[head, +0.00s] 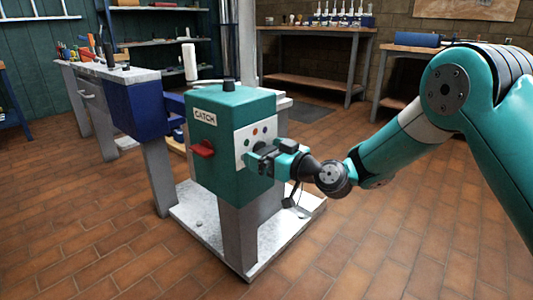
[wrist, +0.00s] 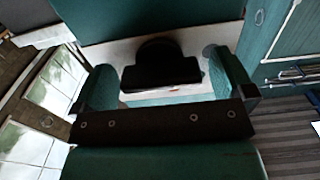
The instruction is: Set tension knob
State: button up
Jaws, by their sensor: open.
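The black tension knob (wrist: 160,68) sticks out from a pale panel in the wrist view, with a rounded base and a flat bar-shaped grip. My gripper (wrist: 162,78) is open, one teal finger on each side of the knob, with a visible gap on both sides. In the head view my gripper (head: 262,160) is at the white panel (head: 243,138) on the side of a teal box (head: 228,109). My gripper and wrist hide most of the knob there. I cannot tell the knob's setting.
The box's left face has a red handle (head: 202,148) and a "CATCH" label (head: 205,117). A blue block (head: 133,103) and a bench stand behind to the left. Tiled floor (head: 390,225) is open at the front and right.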

jog(key=shift+w+a, duration=0.1)
jog(key=shift+a, duration=0.05)
jog(key=c, duration=0.9)
jog(key=shift+m, duration=0.4)
jog(key=m+p, duration=0.2)
jog(key=m, duration=0.1)
jog(key=shift+r+m, duration=0.1)
jog(key=shift+m, duration=0.2)
jog(key=shift+m+p, duration=1.2)
jog(key=shift+m, duration=0.5)
